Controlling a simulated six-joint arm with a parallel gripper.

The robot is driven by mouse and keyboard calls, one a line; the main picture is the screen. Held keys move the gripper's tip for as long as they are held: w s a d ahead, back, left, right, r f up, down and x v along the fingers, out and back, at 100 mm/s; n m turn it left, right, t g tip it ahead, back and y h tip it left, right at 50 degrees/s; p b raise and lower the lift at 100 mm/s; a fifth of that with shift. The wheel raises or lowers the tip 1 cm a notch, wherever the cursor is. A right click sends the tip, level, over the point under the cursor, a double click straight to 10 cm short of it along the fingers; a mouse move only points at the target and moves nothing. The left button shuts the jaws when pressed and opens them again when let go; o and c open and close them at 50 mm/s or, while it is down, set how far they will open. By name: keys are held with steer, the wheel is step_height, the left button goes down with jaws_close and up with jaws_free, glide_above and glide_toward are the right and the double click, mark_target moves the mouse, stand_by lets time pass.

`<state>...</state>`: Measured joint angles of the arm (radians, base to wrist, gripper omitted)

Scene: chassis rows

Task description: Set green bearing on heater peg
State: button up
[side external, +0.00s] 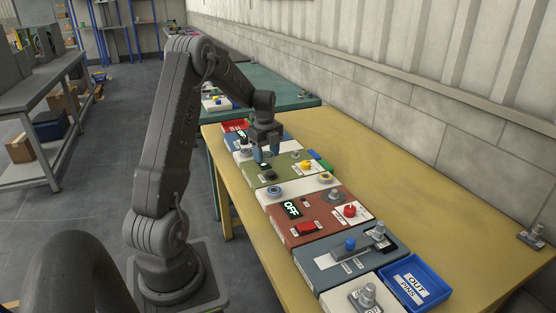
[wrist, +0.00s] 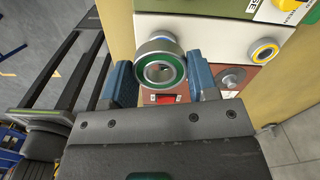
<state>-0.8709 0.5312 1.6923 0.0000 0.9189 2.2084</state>
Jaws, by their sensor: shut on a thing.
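The green bearing (wrist: 165,70), a metal ring with a green inner face, is between the blue fingers of my gripper (wrist: 163,84) in the wrist view. My gripper is shut on it. In the side view my gripper (side external: 267,153) is over the green panel, above the units; the bearing is too small to make out there. The likely heater is the red-brown unit (side external: 287,214) with an OFF display and a red switch. Its grey disc with a short upright peg (side external: 334,195) is bare, and also shows in the wrist view (wrist: 230,78). The peg is apart from my gripper.
A white panel (side external: 300,188) between the green and red-brown units bears a blue-grey ring (side external: 275,191) and a yellow ring (side external: 326,178). A blue-grey unit (side external: 350,256) and a blue OUT tray (side external: 414,283) stand nearer.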

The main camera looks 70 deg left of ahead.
steer(key=w+d, duration=0.4)
steer(key=w, duration=0.2)
steer(key=w+d+f, duration=0.1)
steer(key=w+d, duration=0.4)
steer(key=w, duration=0.1)
steer(key=w+d+f, duration=0.1)
steer(key=w+d, duration=0.3)
steer(key=w, duration=0.1)
steer(key=shift+w+d, duration=0.4)
steer(key=shift+f, duration=3.9)
steer(key=o, duration=1.1)
step_height(320, 180, up, 14)
steer(key=shift+f, duration=0.1)
